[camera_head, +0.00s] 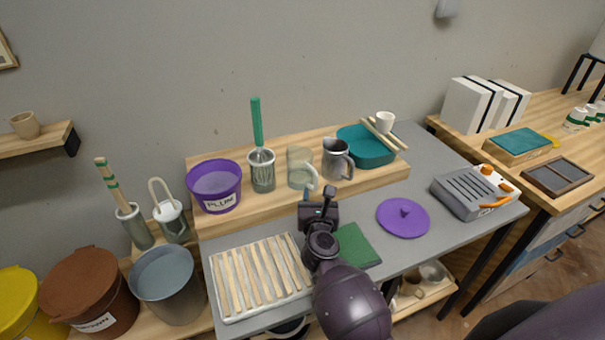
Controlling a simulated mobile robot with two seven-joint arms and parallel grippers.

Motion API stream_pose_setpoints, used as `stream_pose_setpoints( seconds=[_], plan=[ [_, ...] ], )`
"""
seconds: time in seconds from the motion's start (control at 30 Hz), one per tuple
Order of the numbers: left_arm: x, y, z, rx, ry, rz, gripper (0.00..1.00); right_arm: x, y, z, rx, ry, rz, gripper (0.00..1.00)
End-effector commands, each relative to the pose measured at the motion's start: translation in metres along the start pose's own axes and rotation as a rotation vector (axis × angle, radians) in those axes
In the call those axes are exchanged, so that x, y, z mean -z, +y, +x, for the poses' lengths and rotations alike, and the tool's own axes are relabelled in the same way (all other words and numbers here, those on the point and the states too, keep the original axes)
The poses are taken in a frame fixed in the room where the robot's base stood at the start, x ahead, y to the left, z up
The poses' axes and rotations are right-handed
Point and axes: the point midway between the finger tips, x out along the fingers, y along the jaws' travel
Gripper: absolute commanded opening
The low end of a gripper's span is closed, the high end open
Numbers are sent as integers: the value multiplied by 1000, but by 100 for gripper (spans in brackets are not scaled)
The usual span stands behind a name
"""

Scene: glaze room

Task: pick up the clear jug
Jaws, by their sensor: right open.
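The clear jug (299,166) stands upright on the wooden riser at the back of the grey table, between a green-handled mixer in a mesh-like cup and a dark grey metal jug. Its pale handle points toward the front right. My right gripper (318,196) is in front of the clear jug and a little to its right, apart from it as far as I can see. It is open and seems empty; its fingers are small and partly hidden by the wrist. My left gripper is not in view.
On the riser are a purple PLUM bucket (215,187), the metal jug (335,160) and a teal basin (368,147). A slatted rack (222,315), a green mat (357,247) and a purple lid (403,218) lie on the grey table. A grey slotted box (463,195) stands at right.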

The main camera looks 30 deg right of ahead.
Motion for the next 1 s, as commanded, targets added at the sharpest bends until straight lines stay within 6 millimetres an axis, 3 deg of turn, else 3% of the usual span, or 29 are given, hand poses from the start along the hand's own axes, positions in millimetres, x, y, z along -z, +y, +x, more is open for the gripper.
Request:
stream_pose_setpoints(
  seconds=[0.4, 0.7, 1.0],
  plan=[
    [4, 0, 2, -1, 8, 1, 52, -3, -1, 47, -2, -2, -2, 42],
    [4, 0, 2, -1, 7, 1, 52, -3, -1, 51, -1, -1, -1, 42],
    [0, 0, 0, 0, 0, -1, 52, -3, -1, 51, -1, -1, -2, 0]
  ],
)
